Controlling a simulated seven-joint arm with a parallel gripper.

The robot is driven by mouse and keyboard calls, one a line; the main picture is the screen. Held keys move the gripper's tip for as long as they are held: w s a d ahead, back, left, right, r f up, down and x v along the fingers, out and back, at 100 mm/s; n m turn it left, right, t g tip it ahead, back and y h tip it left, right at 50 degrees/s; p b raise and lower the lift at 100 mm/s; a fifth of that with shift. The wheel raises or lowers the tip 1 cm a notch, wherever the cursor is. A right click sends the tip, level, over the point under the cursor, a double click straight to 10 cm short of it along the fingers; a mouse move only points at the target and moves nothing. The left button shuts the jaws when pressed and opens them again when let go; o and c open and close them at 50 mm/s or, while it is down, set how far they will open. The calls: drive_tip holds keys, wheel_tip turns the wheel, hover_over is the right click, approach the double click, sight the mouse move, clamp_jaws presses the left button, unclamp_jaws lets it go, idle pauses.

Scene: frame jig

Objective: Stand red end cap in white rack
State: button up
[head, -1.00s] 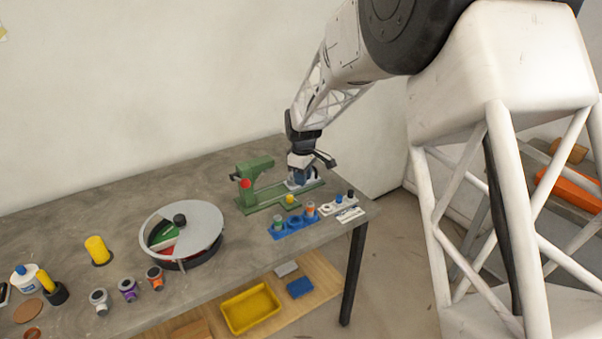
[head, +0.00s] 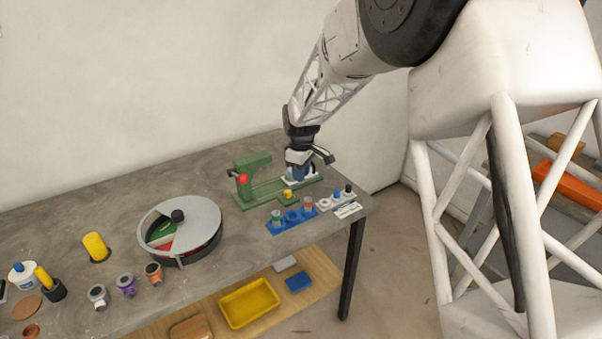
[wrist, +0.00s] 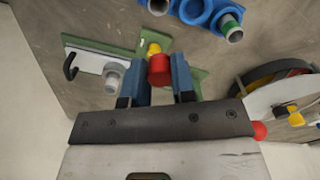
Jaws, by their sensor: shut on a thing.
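The red end cap (wrist: 159,71) shows in the wrist view between the two blue fingers of my gripper (wrist: 161,80), which is shut on it. In the head view my gripper (head: 299,175) is over the right end of the green jig (head: 262,192); the cap cannot be made out there. The white rack (head: 325,206) stands at the table's right end, in front of the jig, with a blue and a dark-topped piece in it. I cannot see the rack clearly in the wrist view.
A blue rack (head: 278,228) with several pieces stands left of the white rack. A yellow piece (wrist: 153,48) is just beyond the cap. The jig has a red knob (head: 242,179). A round grey-lidded carousel (head: 205,215) stands to the left. The table's right corner is close.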

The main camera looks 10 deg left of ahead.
drive_tip(key=shift+r, duration=0.9)
drive_tip(key=w+d+f, duration=0.4)
drive_tip(key=d+f, duration=0.3)
drive_tip(key=shift+d, duration=0.3)
drive_tip(key=shift+f, duration=0.15)
drive_tip(key=shift+f, duration=2.35)
drive_tip(key=shift+f, duration=0.7)
idle(0.3)
